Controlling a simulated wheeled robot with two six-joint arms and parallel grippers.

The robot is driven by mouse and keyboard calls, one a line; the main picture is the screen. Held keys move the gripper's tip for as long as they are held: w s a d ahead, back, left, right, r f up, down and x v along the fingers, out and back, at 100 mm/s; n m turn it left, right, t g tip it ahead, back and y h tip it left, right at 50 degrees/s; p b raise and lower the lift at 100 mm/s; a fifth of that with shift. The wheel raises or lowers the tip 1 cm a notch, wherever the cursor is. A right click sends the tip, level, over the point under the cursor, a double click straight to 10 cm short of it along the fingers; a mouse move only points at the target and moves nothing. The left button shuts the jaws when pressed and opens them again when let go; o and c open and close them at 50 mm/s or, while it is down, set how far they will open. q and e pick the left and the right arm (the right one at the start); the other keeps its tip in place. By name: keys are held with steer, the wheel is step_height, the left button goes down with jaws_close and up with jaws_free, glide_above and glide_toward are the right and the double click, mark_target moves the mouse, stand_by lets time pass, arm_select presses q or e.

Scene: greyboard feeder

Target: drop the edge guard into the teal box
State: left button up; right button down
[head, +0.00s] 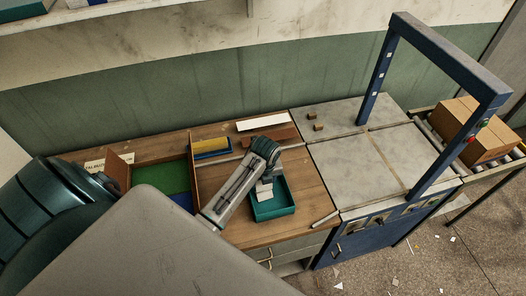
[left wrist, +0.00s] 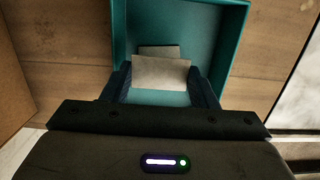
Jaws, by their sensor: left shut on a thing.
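The edge guard is a small pale grey-white folded piece (left wrist: 160,73). My left gripper (left wrist: 161,84) is shut on it, one dark finger at each side. In the head view the pale piece (head: 264,190) shows below my left gripper (head: 265,183), over the teal box. The teal box (head: 275,212) is open and stands on the wooden bench. In the left wrist view the teal box (left wrist: 238,28) lies behind and below the piece. I cannot tell how high the piece is above the box floor. My right gripper is not in view.
A wooden tray (head: 194,168) with green and blue parts stands left of the arm. A blue holder with a yellow block (head: 210,145), a white strip (head: 262,123) and a brown piece (head: 284,134) lie behind. A blue frame (head: 377,70) stands right, before a carton (head: 470,125).

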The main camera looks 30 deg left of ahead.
arm_select(q)
steer(key=o, duration=1)
steer(key=shift+o, duration=0.2)
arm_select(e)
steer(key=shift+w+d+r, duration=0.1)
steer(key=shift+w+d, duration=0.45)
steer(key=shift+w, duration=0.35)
arm_select(q)
steer(key=shift+r, duration=0.15)
steer(key=shift+r, duration=0.35)
step_height(320, 180, up, 10)
steer(key=b, duration=0.2)
steer(key=shift+s+d, duration=0.45)
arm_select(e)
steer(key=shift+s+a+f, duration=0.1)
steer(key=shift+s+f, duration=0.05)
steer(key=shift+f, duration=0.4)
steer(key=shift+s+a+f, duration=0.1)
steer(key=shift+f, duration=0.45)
